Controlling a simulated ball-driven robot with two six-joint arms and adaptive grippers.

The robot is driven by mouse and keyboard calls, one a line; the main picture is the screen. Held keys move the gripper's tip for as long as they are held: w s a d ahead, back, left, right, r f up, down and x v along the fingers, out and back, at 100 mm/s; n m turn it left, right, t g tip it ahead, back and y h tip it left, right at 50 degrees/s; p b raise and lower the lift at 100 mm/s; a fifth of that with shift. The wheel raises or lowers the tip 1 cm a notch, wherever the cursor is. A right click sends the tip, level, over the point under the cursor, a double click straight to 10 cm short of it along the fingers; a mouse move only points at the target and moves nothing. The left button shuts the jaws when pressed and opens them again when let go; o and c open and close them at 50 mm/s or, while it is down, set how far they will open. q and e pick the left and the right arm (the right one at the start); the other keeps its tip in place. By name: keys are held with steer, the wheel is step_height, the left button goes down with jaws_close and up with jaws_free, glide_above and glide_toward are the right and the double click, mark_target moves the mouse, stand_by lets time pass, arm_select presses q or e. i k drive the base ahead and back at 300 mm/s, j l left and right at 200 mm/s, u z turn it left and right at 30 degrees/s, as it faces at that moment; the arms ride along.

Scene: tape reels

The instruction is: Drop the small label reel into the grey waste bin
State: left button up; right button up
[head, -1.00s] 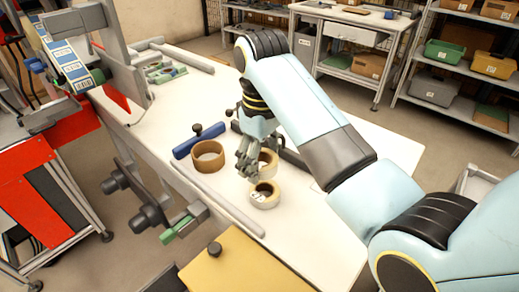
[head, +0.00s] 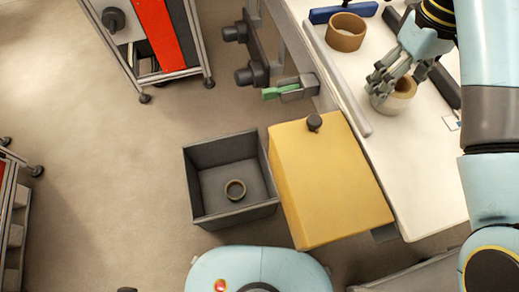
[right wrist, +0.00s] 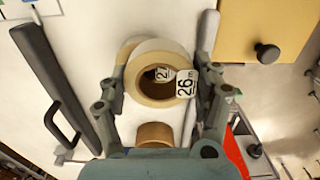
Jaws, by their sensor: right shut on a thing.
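The small cream label reel (right wrist: 135,88) with a "26 m" tag is between the fingers of my right gripper (right wrist: 157,95) in the right wrist view. The gripper is shut on it. A second pale reel (right wrist: 140,42) with a "27" tag shows partly behind it, overlapped. In the head view my right gripper (head: 383,82) is over the white table, with a pale reel (head: 397,100) at its fingertips. My left gripper is not in view.
A yellow box (head: 330,185) with a black knob (head: 314,122) lies between the bin and the white table (head: 425,190). A brown tape reel (head: 345,32) and a blue bar (head: 335,13) are at the table's far side. Floor left of the bin is clear.

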mark_target(236, 192)
steer(key=k+j, duration=0.15)
steer(key=j, duration=0.15)
steer(key=k+j+z, duration=0.1)
steer(key=j, duration=0.25)
steer(key=k+j, duration=0.15)
steer(key=j, duration=0.15)
steer(key=i+j, duration=0.1)
steer(key=j, duration=0.25)
steer(key=i+j+z, duration=0.15)
steer(key=j, duration=0.15)
steer(key=i+j, duration=0.1)
steer(key=j, duration=0.25)
steer(key=i+j+z, duration=0.1)
steer(key=j, duration=0.25)
